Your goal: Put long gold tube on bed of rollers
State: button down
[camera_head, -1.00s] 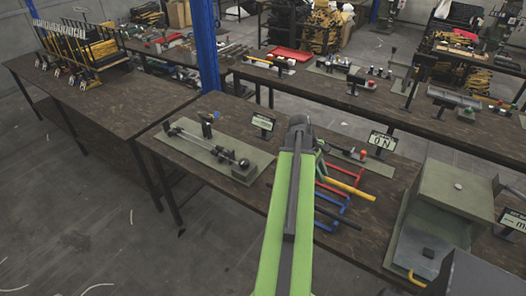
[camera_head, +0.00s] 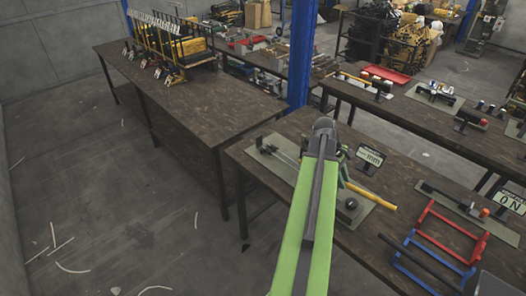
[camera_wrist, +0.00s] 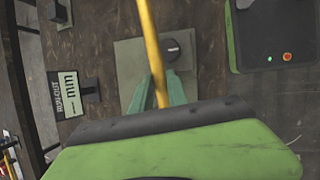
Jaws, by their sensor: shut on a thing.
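The long gold tube (camera_wrist: 152,45) is between the greenish fingers of my gripper (camera_wrist: 162,88) in the wrist view, which is shut on it. The tube runs up out of the top of that view. Below is a grey-green plate (camera_wrist: 128,53) with a dark round knob; in the head view the plate (camera_head: 378,212) carries long bars. I cannot tell whether this is the bed of rollers.
A small sign (camera_head: 370,158) stands behind the plate. A red frame (camera_head: 452,232) and blue frame (camera_head: 412,262) lie to the right. A long bench (camera_head: 190,90) at left is mostly bare, with a yellow rack (camera_head: 175,50) at its far end. A blue post (camera_head: 302,55) stands behind.

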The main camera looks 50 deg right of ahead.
aim_at(294, 163)
jog(key=i, duration=1.15)
jog(key=z, duration=0.25)
